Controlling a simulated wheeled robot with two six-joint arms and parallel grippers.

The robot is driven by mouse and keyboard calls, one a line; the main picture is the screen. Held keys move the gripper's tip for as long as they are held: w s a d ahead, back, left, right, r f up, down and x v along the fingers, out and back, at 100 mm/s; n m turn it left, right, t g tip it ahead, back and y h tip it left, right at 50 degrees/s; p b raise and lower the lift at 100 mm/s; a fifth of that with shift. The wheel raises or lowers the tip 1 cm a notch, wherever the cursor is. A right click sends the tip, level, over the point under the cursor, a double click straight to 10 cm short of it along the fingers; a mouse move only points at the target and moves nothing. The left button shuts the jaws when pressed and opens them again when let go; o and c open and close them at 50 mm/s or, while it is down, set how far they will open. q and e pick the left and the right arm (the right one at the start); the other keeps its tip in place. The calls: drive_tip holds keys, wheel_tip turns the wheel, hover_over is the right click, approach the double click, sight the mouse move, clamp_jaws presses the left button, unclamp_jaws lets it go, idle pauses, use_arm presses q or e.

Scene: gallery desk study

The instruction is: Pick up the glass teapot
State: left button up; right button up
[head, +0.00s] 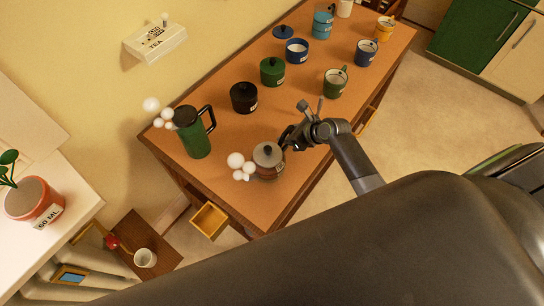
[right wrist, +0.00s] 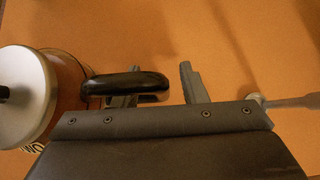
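The glass teapot (head: 268,160) stands upright near the front end of the wooden desk, with a grey lid, reddish-brown contents and a black handle. In the right wrist view, the teapot (right wrist: 65,85) is at the left edge, partly cut off, and its handle (right wrist: 145,86) reaches toward my right gripper (right wrist: 158,88). That gripper is open, its two fingers apart. The handle overlaps the left finger in the picture; I cannot tell whether they touch. In the head view, my right gripper (head: 296,128) is at the handle side of the teapot. My left gripper is not in view.
A tall green pot (head: 194,138) stands left of the teapot. A black lidded jar (head: 243,98), a green jar (head: 272,71) and several mugs stand farther back. A thin metal rod (right wrist: 290,101) lies right of my right gripper. An open drawer (head: 210,219) juts from the desk.

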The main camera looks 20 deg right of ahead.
drive_tip(key=shift+w+a+f, duration=0.15)
drive_tip(key=shift+w+f, duration=0.1)
drive_tip(key=shift+f, duration=0.05)
clamp_jaws()
drive_tip(key=shift+r, duration=0.2)
wheel_tip(320, 180, up, 10)
drive_tip(key=shift+p, duration=0.35)
idle(0.4)
drive_tip(key=shift+f, duration=0.1)
